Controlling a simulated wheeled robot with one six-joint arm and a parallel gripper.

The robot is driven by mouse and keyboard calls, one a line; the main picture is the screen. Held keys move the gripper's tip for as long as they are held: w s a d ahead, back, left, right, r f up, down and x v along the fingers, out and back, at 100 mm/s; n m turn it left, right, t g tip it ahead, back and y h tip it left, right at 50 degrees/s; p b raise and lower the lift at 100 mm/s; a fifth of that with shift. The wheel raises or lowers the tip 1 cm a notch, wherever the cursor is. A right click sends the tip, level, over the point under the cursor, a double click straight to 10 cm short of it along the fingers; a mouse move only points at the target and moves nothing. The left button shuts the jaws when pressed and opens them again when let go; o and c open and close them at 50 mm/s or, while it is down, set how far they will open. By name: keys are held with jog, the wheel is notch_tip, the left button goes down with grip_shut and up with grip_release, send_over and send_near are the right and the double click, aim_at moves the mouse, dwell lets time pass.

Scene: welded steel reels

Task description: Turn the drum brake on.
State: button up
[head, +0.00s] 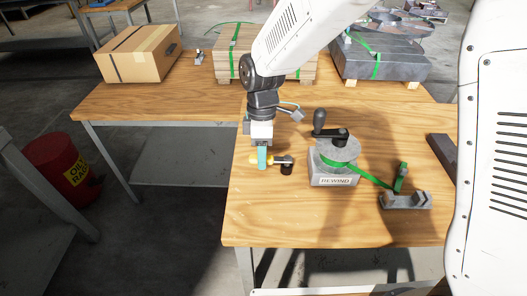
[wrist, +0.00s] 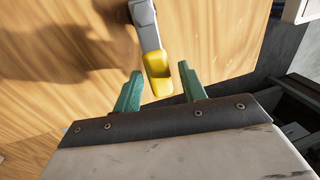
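A small lever with a yellow grip (head: 255,161) and a metal shank runs left from a black pivot post (head: 286,168) on the wooden table, left of the rewind drum. I take it to be the brake lever. In the wrist view its yellow grip (wrist: 157,74) shows near the fingertips. My gripper (head: 262,158) points down at the grip, with its teal fingers (wrist: 160,82) open, one on each side and a visible gap to both. The drum (head: 338,152) carries green strap and a black crank, on a base labelled REWIND.
Green strap runs right from the drum to a grey bracket (head: 405,200). A cardboard box (head: 140,53), strapped boards (head: 228,68) and a strapped grey stack (head: 380,60) stand along the back. The table's left and front parts are clear. A red bin (head: 55,165) stands on the floor.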

notch_tip(320, 180, up, 8)
jog(key=w, duration=0.1)
jog(key=shift+w+f, duration=0.2)
jog(key=shift+w, duration=0.05)
dwell(0.4)
jog(key=shift+d, duration=0.1)
